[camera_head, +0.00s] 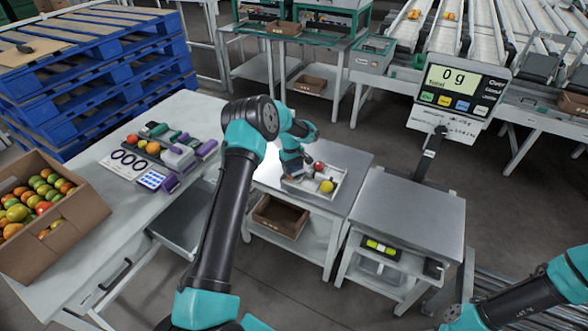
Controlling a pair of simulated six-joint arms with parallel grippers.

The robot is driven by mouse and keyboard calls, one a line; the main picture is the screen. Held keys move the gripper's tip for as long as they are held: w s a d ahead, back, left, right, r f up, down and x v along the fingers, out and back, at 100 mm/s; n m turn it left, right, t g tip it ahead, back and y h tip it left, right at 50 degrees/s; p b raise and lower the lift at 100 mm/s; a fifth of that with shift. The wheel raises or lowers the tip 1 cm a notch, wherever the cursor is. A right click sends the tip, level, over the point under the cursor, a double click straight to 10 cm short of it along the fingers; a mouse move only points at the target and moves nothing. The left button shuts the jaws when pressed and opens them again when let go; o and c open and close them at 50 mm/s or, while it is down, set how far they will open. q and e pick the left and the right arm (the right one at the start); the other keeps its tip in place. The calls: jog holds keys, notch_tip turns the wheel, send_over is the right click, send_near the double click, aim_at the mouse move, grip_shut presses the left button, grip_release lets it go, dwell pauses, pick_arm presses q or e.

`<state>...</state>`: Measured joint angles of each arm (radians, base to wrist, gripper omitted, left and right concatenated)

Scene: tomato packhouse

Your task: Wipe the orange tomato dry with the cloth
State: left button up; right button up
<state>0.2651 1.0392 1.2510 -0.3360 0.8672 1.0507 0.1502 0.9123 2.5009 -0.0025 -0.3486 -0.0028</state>
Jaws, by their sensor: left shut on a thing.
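My left gripper (297,174) reaches down over a small pale tray (309,194) on the middle steel table. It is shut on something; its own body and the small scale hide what. A red tomato (319,167) and a yellow tomato (327,186) are in the tray, just right of the gripper. An orange tomato (153,148) sits on the left table, beside a yellower one and a red one. I cannot make out a cloth. Part of my right arm shows at the lower right; its gripper is out of view.
A cardboard box (88,205) of mixed tomatoes stands at the far left. A sizing card with rings (128,160) and several small tools lie on the left table. The right steel table (408,205) is bare in front of a scale display (458,86) reading 0 g.

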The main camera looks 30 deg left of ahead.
pick_arm(q)
jog(key=shift+w+a+f, duration=0.1)
jog(key=shift+w+a, duration=0.05)
jog(key=shift+a, duration=0.3)
jog(key=shift+d, duration=0.15)
dwell(0.5)
jog(key=shift+s+d, duration=0.3)
jog(key=shift+d, duration=0.2)
jog(key=shift+s+d, duration=0.3)
jog(key=shift+d, duration=0.2)
jog(key=shift+w+a, duration=0.1)
jog(key=shift+w+a, duration=0.3)
jog(key=shift+a, duration=0.25)
jog(key=shift+w+a, duration=0.25)
jog(key=shift+a, duration=0.25)
jog(key=shift+r, duration=0.25)
jog(key=shift+r, duration=3.35)
